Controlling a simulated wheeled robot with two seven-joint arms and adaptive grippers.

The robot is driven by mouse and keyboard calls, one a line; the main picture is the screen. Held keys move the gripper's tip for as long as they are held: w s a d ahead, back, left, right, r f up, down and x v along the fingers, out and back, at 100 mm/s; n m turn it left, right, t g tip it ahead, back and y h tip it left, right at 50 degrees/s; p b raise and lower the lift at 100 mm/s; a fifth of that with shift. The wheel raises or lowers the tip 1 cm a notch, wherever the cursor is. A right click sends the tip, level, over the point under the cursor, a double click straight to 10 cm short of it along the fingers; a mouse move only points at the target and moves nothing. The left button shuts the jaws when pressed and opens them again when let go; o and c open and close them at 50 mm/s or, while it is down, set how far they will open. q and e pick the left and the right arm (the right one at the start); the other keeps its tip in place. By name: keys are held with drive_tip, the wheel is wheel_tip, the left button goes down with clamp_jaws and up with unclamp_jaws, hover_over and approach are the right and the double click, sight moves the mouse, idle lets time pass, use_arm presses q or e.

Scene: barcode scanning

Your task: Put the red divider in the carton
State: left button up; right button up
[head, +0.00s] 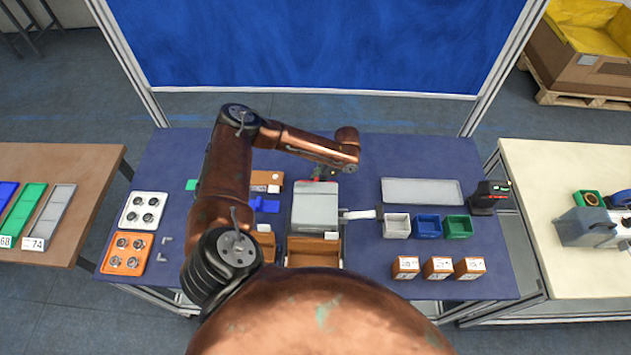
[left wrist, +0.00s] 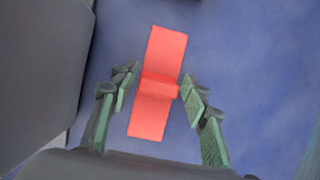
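The red divider (left wrist: 160,88) lies on the blue tabletop in the left wrist view, a long flat piece with a raised block across its middle. My left gripper (left wrist: 159,78) is open, its green fingers on either side of the divider's middle with gaps showing. In the head view, only a bit of red shows under my left wrist, behind a grey box; the gripper there is mostly hidden. An open brown carton (head: 313,252) stands in front of the grey box, its near part hidden by my arm. My right gripper is not in view.
The grey box (head: 315,207) stands close in front of my left wrist. A smaller brown box (head: 267,181) and blue part (head: 265,204) lie to its left. White (head: 396,226), blue (head: 427,227) and green (head: 458,228) bins stand right, near a grey tray (head: 421,191).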

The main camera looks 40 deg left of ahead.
use_arm(q)
drive_tip(key=shift+o, duration=0.8)
